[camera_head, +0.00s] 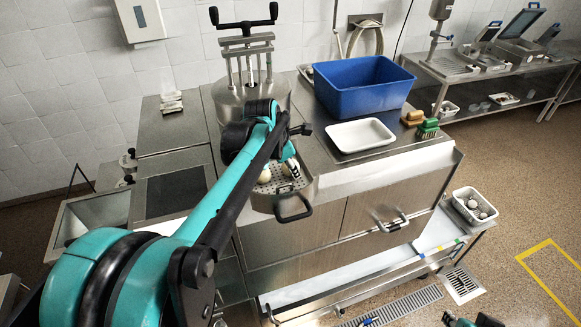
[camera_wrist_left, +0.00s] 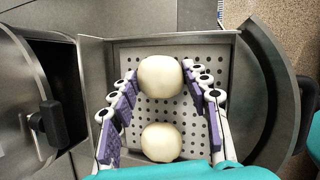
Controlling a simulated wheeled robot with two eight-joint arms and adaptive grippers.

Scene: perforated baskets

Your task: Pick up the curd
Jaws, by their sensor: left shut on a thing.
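Two round cream-white curd balls are in a square perforated metal basket (camera_head: 298,185). In the left wrist view, the far curd (camera_wrist_left: 160,76) lies between the fingers of my left gripper (camera_wrist_left: 160,82), which is shut on it. The near curd (camera_wrist_left: 161,142) sits on the perforated floor, closer to my wrist and apart from the held one. In the head view, my left gripper (camera_head: 279,164) reaches down into the basket and partly hides the curds. Whether the held curd is lifted off the floor is not clear.
The basket has a black handle (camera_head: 294,208) at its front. A blue tub (camera_head: 362,88), a white tray (camera_head: 360,135) and brushes (camera_head: 428,128) stand on the counter to the right. A steel vessel with black handles (camera_head: 245,60) stands behind the basket.

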